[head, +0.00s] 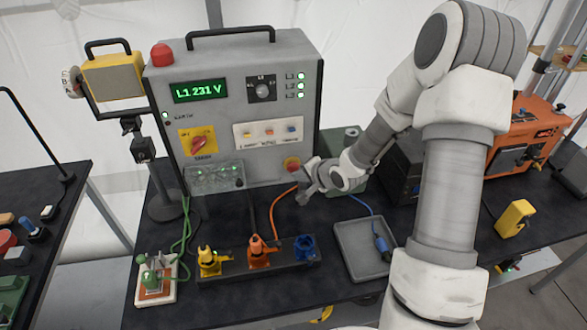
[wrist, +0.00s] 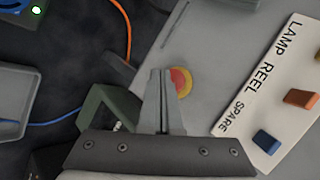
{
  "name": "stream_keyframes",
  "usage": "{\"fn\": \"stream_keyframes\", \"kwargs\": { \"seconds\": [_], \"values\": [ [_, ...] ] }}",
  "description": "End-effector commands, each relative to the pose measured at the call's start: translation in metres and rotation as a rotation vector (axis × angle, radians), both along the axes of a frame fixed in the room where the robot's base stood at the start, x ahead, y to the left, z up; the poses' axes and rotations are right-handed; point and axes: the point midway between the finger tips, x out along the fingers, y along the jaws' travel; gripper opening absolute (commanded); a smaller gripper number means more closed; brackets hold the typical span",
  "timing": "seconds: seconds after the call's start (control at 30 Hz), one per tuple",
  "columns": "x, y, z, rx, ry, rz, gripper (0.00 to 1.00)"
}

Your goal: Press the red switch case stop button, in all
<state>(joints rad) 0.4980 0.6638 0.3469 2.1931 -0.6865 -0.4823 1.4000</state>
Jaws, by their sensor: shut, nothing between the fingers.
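The grey switch case (head: 235,110) stands on the dark table, its lit display reading L1 231 V. Its red stop button (head: 292,164), on a yellow ring, is low at the right of the front panel. My gripper (head: 303,188) is just below and right of the button in the head view. In the wrist view the shut, empty fingers (wrist: 161,72) partly cover the left side of the stop button (wrist: 181,80). I cannot tell whether the fingertips touch it.
A label strip (wrist: 270,85) with coloured switches lies beside the button. A red dome (head: 162,55) tops the case, and a red rotary switch (head: 198,145) is on its front. A socket row (head: 285,263), orange cable (head: 276,213) and grey tray (head: 352,262) lie in front.

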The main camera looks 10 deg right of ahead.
Motion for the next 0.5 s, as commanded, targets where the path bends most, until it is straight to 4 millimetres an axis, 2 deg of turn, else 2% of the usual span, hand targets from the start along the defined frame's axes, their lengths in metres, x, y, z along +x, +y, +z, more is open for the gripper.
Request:
{"fn": "stream_keyframes", "kwargs": {
  "seconds": [0.5],
  "values": [
    [0.0058,-0.0001,0.0003,0.000,0.000,0.000,0.00]
  ]
}}
